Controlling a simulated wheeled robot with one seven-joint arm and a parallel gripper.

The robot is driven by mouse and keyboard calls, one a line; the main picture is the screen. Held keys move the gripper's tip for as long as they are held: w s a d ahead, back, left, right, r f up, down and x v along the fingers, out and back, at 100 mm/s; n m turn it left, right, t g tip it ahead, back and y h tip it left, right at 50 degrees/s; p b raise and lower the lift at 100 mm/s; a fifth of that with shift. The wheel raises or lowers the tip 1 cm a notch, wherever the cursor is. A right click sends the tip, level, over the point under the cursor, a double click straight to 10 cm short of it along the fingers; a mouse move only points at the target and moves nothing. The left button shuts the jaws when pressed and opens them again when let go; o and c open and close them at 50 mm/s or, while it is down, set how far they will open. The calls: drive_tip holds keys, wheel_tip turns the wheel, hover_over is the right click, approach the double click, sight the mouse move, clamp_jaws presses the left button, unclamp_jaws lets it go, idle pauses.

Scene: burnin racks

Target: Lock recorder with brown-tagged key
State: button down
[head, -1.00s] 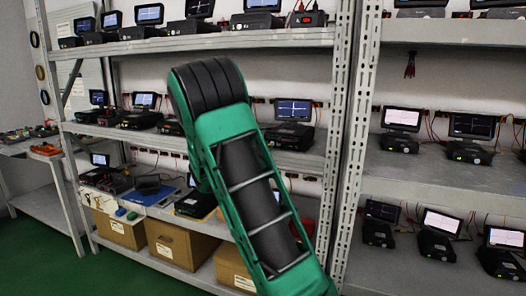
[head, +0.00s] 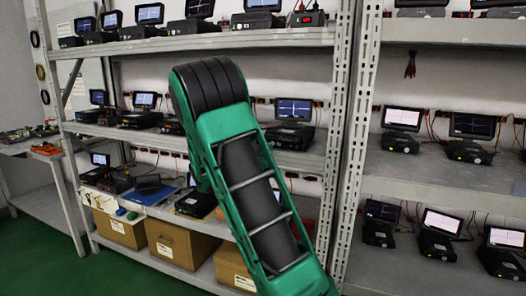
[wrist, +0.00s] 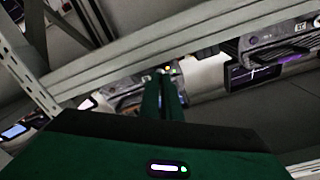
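Several dark recorders with screens stand on the shelves in the head view, such as one on the middle shelf (head: 290,135). I cannot tell which one the task means. In the wrist view my gripper (wrist: 162,76) has its two green fingers close together, with their tips in front of a dark recorder (wrist: 125,92) that shows small yellow and white lights. I cannot make out whether anything is between the tips. No brown-tagged key can be made out in either view. In the head view my own arm hides my gripper.
A grey shelf edge (wrist: 115,75) runs slantwise close to my fingers in the wrist view. A grey rack post (head: 347,150) stands right of my arm. Cardboard boxes (head: 178,243) fill the lower left shelf. Green floor is open at the lower left.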

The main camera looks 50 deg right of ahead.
drive_tip(key=n, duration=1.4)
drive_tip(key=shift+w+n, duration=0.15)
drive_tip(key=shift+n, duration=0.25)
idle(0.4)
drive_tip(key=c, duration=2.3)
unclamp_jaws()
drive_tip(key=shift+o, duration=0.2)
drive_tip(key=v, duration=1.1)
